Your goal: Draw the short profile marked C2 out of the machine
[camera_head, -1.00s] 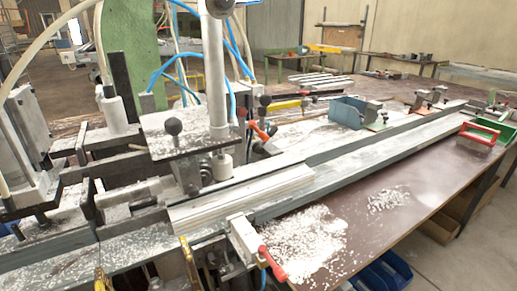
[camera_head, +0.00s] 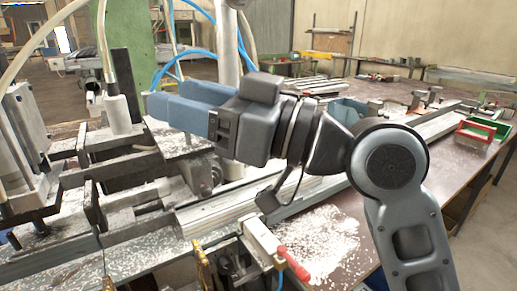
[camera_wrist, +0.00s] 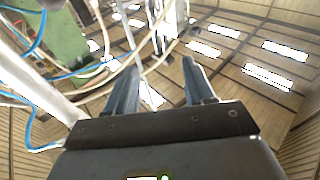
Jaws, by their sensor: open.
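A short pale ribbed profile (camera_head: 217,214) lies in the machine's channel, its left end by the clamp block. No C2 mark is readable on it, and my arm hides its right part in the head view. My gripper (camera_head: 157,96) is in front of the machine's upright post, above the profile and apart from it, pointing left. Its two blue fingers are spread with nothing held between them. The wrist view also shows the open fingers (camera_wrist: 158,72), with ceiling lights, hoses and the green machine column beyond; no profile shows there.
A toggle clamp with a red handle (camera_head: 292,262) stands at the channel's front edge. White chips (camera_head: 335,235) cover the bench beside it. A red and green bin (camera_head: 482,131) sits at the far right. Blue hoses (camera_head: 185,62) hang around the post.

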